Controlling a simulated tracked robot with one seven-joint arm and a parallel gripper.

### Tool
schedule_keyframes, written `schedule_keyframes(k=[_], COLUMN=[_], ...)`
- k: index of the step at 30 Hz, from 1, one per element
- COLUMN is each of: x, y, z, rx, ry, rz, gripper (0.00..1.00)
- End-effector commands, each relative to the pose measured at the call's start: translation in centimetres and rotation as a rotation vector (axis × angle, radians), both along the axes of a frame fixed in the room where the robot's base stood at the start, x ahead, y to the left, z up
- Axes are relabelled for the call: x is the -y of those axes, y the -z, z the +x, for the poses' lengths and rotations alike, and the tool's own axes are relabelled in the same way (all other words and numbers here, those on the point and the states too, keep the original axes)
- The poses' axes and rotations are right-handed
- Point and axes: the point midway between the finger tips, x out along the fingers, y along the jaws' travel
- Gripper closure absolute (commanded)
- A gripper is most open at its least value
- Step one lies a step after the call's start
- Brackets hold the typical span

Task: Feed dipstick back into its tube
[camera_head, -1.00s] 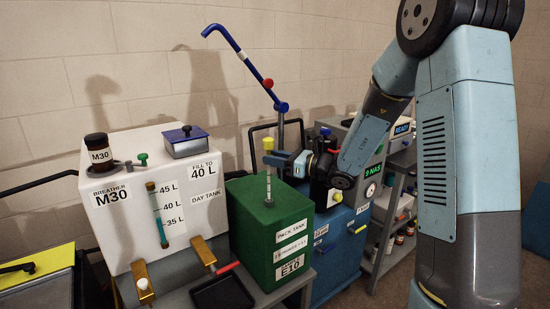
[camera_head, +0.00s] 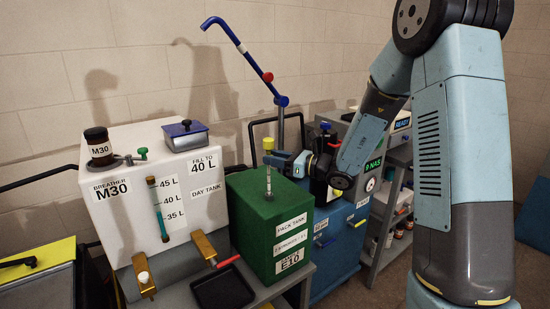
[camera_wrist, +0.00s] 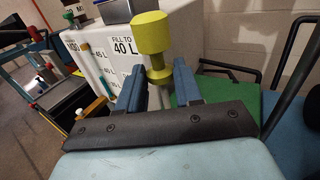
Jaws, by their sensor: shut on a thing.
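The dipstick has a yellow knob (camera_head: 268,144) and a thin pale rod running straight down toward the top of the green pack tank (camera_head: 240,212). My gripper (camera_head: 273,160) is shut on the dipstick just below the knob, above the tank. In the wrist view the knob (camera_wrist: 150,34) stands up between the two blue fingers of my gripper (camera_wrist: 158,88). The rod looks upright, and its lower end meets a small fitting (camera_head: 268,196) on the tank top. I cannot tell how deep the rod is in its tube.
A white day tank (camera_head: 170,185) with a sight glass and brass taps stands to the left. A blue pump lever (camera_head: 245,55) rises behind the green tank. A blue cabinet (camera_head: 340,240) stands to the right. A black tray (camera_head: 222,290) sits in front.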

Motion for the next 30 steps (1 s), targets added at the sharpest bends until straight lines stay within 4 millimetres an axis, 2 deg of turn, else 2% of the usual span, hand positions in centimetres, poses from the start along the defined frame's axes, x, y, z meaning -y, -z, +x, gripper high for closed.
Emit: schedule_keyframes(k=[30], x=[0.0], y=[2.1], z=[0.0], rx=[-0.001], ry=[0.0], rz=[0.0], gripper=[1.0])
